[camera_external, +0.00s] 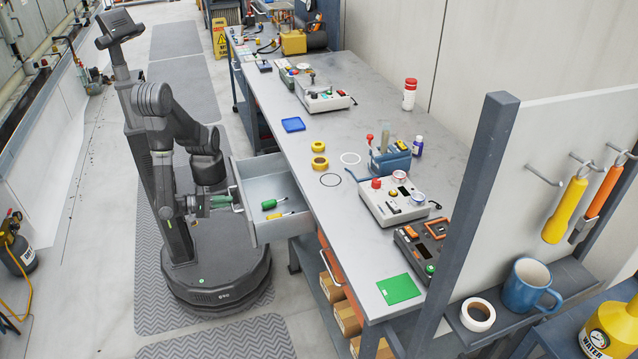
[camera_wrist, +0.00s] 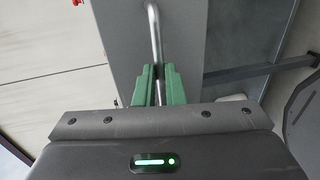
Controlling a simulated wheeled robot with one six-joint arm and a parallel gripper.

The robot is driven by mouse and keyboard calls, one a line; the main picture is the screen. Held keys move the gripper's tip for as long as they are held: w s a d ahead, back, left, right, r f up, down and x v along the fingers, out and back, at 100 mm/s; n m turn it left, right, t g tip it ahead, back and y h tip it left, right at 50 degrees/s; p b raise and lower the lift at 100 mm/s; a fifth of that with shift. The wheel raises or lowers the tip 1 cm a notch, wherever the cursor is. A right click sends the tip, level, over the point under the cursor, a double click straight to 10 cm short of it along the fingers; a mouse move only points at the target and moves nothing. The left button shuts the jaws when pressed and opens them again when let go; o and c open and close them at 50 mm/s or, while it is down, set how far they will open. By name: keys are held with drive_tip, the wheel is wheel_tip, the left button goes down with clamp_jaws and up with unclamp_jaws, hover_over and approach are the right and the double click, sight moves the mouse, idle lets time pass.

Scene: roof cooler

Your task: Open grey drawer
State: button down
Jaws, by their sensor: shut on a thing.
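The grey drawer (camera_external: 246,224) is pulled out from under the left side of the workbench in the external view. Inside it lie a green-handled tool (camera_external: 271,204) and a yellow-handled screwdriver (camera_external: 279,215). My gripper (camera_external: 219,201) is at the drawer front, at the handle. In the wrist view, the green fingers of my gripper (camera_wrist: 159,84) are shut on the metal bar handle (camera_wrist: 153,28) of the drawer front (camera_wrist: 188,45). The part of the handle between the fingers is partly hidden.
The workbench top (camera_external: 335,230) carries meters, tape rolls and a green pad (camera_external: 398,289). An orange drawer (camera_external: 330,258) and a shelf with cardboard boxes (camera_external: 346,318) are nearer the camera. Floor mats (camera_external: 215,343) lie beside my base, with free floor to the left.

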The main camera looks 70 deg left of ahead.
drive_tip(key=c, duration=1.5)
unclamp_jaws()
drive_tip(key=p+v, duration=0.1)
drive_tip(key=v, duration=0.6)
drive_tip(key=shift+s, duration=0.3)
